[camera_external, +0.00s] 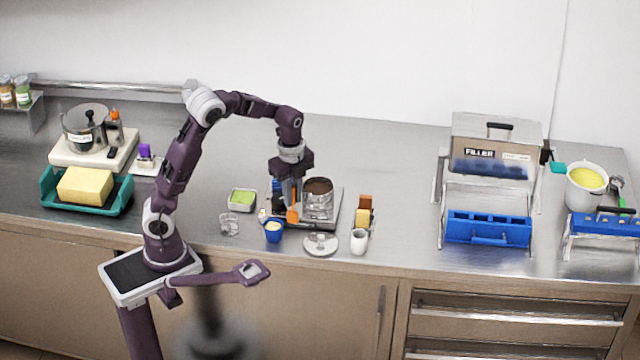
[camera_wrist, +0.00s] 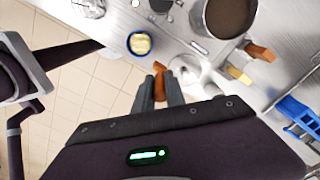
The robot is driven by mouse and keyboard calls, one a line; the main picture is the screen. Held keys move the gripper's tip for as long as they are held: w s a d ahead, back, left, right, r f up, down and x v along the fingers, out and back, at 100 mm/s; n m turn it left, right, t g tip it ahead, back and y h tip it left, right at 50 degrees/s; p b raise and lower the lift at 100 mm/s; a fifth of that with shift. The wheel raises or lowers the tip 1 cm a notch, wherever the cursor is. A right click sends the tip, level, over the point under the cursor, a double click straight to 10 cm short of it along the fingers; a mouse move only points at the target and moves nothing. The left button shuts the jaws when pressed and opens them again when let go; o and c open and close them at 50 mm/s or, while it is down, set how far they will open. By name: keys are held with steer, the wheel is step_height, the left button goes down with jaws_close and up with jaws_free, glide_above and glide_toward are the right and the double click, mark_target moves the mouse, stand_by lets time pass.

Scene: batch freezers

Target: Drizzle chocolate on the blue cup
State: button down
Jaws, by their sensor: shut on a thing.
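The blue cup (camera_external: 273,232) stands upright near the counter's front edge with pale yellow contents; it also shows in the wrist view (camera_wrist: 140,44). A clear pot of dark brown chocolate (camera_external: 318,186) stands on a low grey base right of my gripper; it shows at the top of the wrist view (camera_wrist: 229,17). My gripper (camera_external: 288,192) points down, left of the pot and above and slightly right of the cup. In the wrist view its fingers (camera_wrist: 160,92) are closed on an orange utensil (camera_wrist: 159,79).
A round metal lid (camera_external: 320,244) and a white cup (camera_external: 359,240) are at the front right. An orange-and-yellow item (camera_external: 364,213) stands beside the pot. A green-filled tray (camera_external: 242,200) and a clear glass (camera_external: 229,225) are left of the cup.

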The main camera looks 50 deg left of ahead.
steer(key=w+a+r+t+y, duration=0.2)
steer(key=w+a+r, duration=0.4)
steer(key=w+r, duration=0.45)
steer(key=d+x, duration=0.2)
steer(key=x, duration=1)
steer(key=shift+s+d+f, duration=0.2)
steer(key=shift+s+d, duration=0.05)
steer(key=shift+s, duration=0.05)
stand_by(0.5)
step_height(320, 180, up, 9)
steer(key=shift+f, duration=0.25)
stand_by(0.6)
steer(key=s+d+g+h, duration=0.1)
steer(key=s+g, duration=0.3)
steer(key=s, duration=1)
step_height(320, 180, down, 7)
